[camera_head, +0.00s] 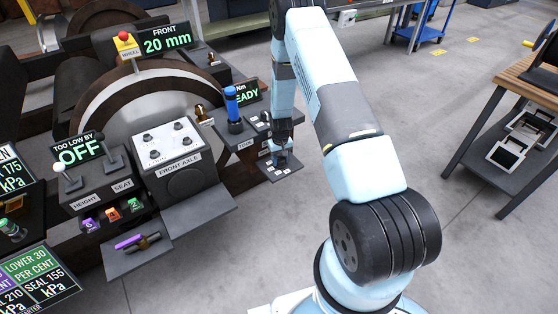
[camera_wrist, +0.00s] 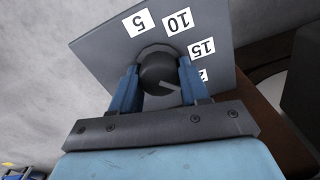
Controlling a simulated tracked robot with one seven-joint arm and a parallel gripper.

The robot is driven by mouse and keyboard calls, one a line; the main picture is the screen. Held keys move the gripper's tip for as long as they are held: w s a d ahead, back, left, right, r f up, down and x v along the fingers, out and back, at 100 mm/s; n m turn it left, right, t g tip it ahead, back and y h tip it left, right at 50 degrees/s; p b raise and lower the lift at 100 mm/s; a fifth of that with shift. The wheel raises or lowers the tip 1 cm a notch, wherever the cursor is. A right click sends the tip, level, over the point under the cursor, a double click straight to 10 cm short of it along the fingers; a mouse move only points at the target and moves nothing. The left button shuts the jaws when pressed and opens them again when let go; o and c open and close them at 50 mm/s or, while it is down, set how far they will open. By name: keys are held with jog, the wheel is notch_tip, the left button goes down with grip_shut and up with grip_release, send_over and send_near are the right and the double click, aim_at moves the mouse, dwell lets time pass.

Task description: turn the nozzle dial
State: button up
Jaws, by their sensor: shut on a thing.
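The nozzle dial (camera_wrist: 160,75) is a dark round knob with a light pointer line, on a grey plate (camera_wrist: 105,45) marked 5, 10, 15 and a partly hidden number. The pointer line is at the knob's lower right in the wrist view. My gripper (camera_wrist: 158,82) is shut on the dial, with one blue finger on each side of it. In the head view my gripper (camera_head: 281,158) is at the small grey plate (camera_head: 283,175) right of the front axle console, and it hides the dial there.
The front axle box (camera_head: 180,165) and a blue-handled tool (camera_head: 232,105) stand left of my gripper. A purple-handled item (camera_head: 137,241) lies on a lower shelf. A workbench (camera_head: 520,100) stands at the right. Grey floor between is clear.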

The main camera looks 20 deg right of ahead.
jog(key=m, duration=0.4)
jog(key=shift+s, duration=0.1)
jog(key=shift+d+m, duration=0.1)
jog(key=shift+m, duration=0.2)
dwell(0.4)
jog(key=o, duration=1)
notch_tip(320, 180, up, 14)
jog(key=shift+f, duration=0.15)
